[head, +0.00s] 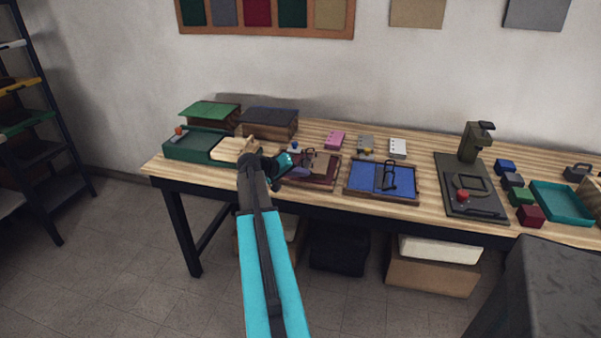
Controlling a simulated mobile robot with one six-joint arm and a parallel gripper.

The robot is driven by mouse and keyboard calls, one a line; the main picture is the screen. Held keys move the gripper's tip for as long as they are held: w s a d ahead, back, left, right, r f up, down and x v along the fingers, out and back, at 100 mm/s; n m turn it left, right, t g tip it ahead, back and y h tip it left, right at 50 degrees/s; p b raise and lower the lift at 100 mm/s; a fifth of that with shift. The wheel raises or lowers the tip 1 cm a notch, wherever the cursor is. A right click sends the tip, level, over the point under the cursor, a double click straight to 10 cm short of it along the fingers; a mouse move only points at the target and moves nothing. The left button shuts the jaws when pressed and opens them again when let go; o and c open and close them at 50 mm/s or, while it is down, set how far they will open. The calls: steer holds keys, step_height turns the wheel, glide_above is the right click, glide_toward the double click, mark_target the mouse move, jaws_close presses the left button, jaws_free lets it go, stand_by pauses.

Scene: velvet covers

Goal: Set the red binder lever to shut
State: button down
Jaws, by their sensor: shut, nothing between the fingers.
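The red binder (321,182) lies on the wooden table, left of the blue binder. It is a dark red tray-like piece with a wooden edge. Its dark metal lever (308,155) shows as a thin loop near the binder's left part; its exact position is hard to tell at this size. My gripper (299,170) is at the left side of the red binder, close to the lever, and is shut with nothing held. My wrist covers the binder's left end. I cannot tell whether the fingers touch the lever.
The blue binder (356,183) with its own metal loop lies just to the right. A green tray (190,150) and two boxes stand at the left. Small notebooks (398,148) lie behind. A dark press (470,198) and a teal tray (562,203) are at the right.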

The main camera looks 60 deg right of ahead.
steer(key=shift+s+d+f, duration=0.2)
steer(key=shift+s, duration=0.1)
steer(key=shift+w, duration=0.2)
steer(key=shift+w+a, duration=0.1)
steer(key=shift+w, duration=0.15)
stand_by(0.4)
steer(key=shift+w+a+b, duration=0.15)
steer(key=shift+w+b, duration=0.25)
steer(key=shift+w, duration=0.2)
steer(key=b+v, duration=0.1)
steer(key=v, duration=1.3)
steer(key=shift+s+r, duration=0.35)
